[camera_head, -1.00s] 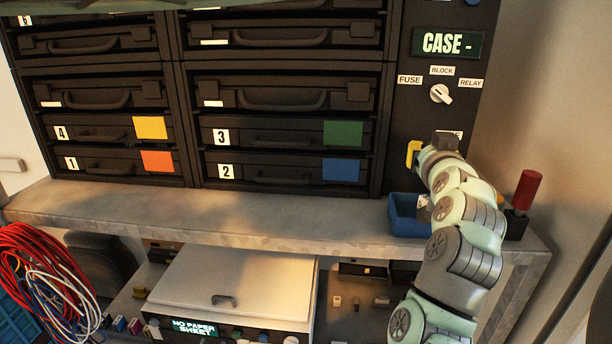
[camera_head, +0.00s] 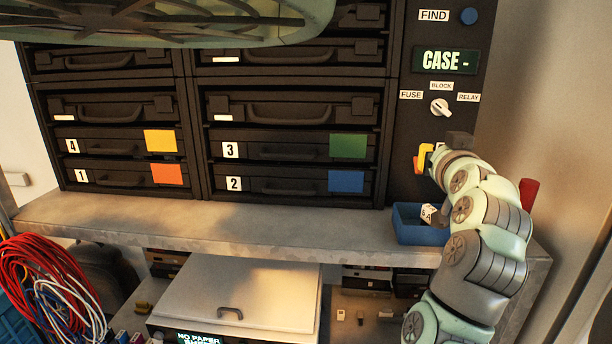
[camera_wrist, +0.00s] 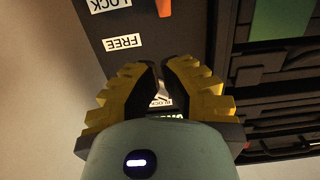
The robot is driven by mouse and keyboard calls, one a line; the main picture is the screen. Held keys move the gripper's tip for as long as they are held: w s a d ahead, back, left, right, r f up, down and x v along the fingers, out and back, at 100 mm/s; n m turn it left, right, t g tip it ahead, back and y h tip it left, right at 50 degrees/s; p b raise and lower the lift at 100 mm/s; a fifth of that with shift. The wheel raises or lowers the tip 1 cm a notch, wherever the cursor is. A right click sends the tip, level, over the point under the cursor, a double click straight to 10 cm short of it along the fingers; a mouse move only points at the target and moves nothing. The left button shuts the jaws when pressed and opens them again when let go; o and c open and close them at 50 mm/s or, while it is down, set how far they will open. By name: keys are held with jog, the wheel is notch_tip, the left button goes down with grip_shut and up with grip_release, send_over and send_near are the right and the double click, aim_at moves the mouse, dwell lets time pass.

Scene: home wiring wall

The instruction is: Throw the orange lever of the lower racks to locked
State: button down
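The orange lever (camera_wrist: 165,8) shows in part at the top edge of the wrist view, beside the upside-down LOCK label (camera_wrist: 108,4). In the head view a bit of orange (camera_head: 417,163) shows just left of my gripper's yellow fingers; the rest of the lever is hidden. The FREE label (camera_wrist: 123,43) lies between LOCK and the fingertips in the wrist view. My gripper (camera_wrist: 160,65) is close to the dark panel (camera_head: 409,187), with a narrow gap between its fingers and nothing held. I cannot tell whether a finger touches the lever.
The selector knob (camera_head: 440,107) and CASE display (camera_head: 445,61) are above my gripper. A blue bin (camera_head: 418,232) stands on the shelf (camera_head: 290,225) below. A red handle (camera_head: 529,193) is behind my arm. Racks of numbered cases (camera_head: 290,165) fill the left.

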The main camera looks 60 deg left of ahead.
jog(key=s+d+f+p, duration=0.2)
jog(key=s+d+p, duration=0.3)
jog(key=d+p, duration=0.1)
jog(key=shift+f+p, duration=0.3)
jog(key=shift+p, duration=0.55)
jog(key=shift+s+a, duration=0.1)
dwell(0.4)
